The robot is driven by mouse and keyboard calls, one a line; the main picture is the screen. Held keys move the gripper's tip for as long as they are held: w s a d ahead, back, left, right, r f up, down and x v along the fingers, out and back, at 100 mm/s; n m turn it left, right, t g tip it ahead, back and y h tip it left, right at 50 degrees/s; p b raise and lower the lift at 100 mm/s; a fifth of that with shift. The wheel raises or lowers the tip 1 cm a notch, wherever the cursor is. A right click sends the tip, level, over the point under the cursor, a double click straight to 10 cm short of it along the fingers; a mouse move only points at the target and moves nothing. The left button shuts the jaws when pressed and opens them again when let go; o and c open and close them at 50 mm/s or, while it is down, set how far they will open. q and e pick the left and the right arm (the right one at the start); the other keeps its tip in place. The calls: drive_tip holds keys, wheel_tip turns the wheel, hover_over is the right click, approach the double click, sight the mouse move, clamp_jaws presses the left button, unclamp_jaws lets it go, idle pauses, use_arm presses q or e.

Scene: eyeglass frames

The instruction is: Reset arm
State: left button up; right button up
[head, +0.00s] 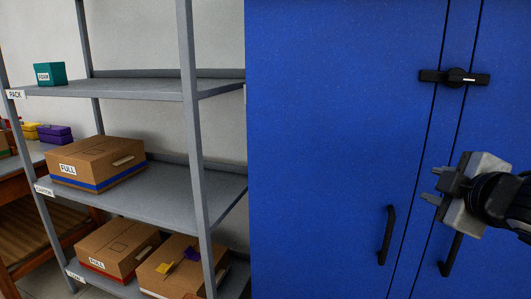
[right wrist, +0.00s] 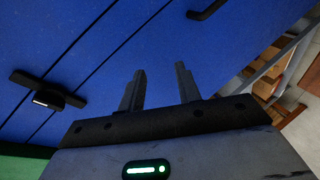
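My right gripper (head: 431,184) is at the right of the head view, in front of a blue cabinet (head: 330,130). In the right wrist view its two fingers (right wrist: 159,68) stand apart with nothing between them, and only blue cabinet surface shows beyond. It is beside the door seam, below a black latch (head: 455,77) and above a dark door handle (head: 451,254) that the arm partly covers. I cannot tell how far the fingertips are from the door. My left gripper is not in view.
A grey shelf rack (head: 120,88) stands left of the cabinet. It holds a teal box (head: 50,80), a carton labelled FULL (head: 97,150) and lower cartons (head: 117,240). Another door handle (head: 387,235) sticks out from the cabinet. A wooden table (head: 30,160) is at far left.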

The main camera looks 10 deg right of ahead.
drive_tip(key=s+a+f+m+g+y+p, duration=0.1)
drive_tip(key=a+f+y, duration=0.15)
drive_tip(key=f, duration=0.45)
drive_tip(key=s+a+f+m+g+y, duration=0.1)
drive_tip(key=s+a+f+m, duration=0.15)
drive_tip(key=f, duration=0.55)
drive_tip(key=a+f+y+p, duration=0.1)
drive_tip(key=a+f, duration=0.3)
drive_tip(key=f, duration=0.3)
drive_tip(key=s+a+f+m+y+p, duration=0.1)
drive_tip(key=s+a+f+m, duration=0.1)
drive_tip(key=s+a+f, duration=0.3)
drive_tip(key=s+a+f+m+y+p, duration=0.1)
drive_tip(key=s+a+f+m, duration=0.2)
drive_tip(key=a, duration=0.6)
drive_tip(key=s+f, duration=0.2)
drive_tip(key=s, duration=0.1)
drive_tip(key=shift+s+g, duration=0.2)
drive_tip(key=shift+g, duration=0.2)
